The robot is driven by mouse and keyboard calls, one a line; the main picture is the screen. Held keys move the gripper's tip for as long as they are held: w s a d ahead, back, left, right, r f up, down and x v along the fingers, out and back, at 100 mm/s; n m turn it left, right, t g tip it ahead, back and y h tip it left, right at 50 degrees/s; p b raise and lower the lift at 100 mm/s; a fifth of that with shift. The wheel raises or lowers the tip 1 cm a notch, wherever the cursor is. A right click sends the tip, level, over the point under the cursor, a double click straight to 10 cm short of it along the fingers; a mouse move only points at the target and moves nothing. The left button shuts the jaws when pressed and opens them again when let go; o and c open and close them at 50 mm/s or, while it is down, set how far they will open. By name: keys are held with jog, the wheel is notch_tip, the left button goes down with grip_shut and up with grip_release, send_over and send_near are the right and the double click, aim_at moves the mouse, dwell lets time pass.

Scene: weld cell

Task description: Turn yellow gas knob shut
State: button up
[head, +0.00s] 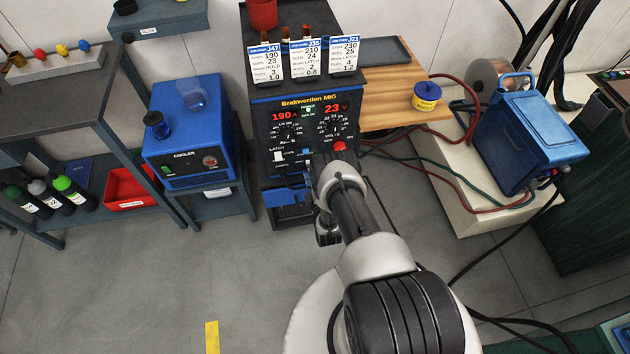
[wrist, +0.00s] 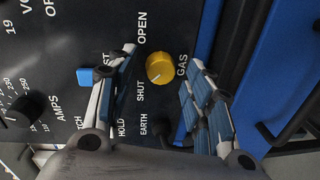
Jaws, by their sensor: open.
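The yellow gas knob (wrist: 160,67) is on the dark front panel of the welder (head: 308,100). In the wrist view it has OPEN printed above it, SHUT below-left and GAS to its right. I cannot tell how deep the fingertips reach. In the head view my arm reaches the lower part of the panel and hides the knob.
A blue toggle (wrist: 90,76) sits just beyond the left finger in the wrist view, with a black amps knob (wrist: 20,108) farther left. Job cards (head: 303,58) stand on the welder. The blue cooler (head: 188,132) is to its left, a wooden board (head: 395,88) to its right.

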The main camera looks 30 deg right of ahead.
jog(key=v, duration=1.1)
jog(key=shift+s, duration=0.15)
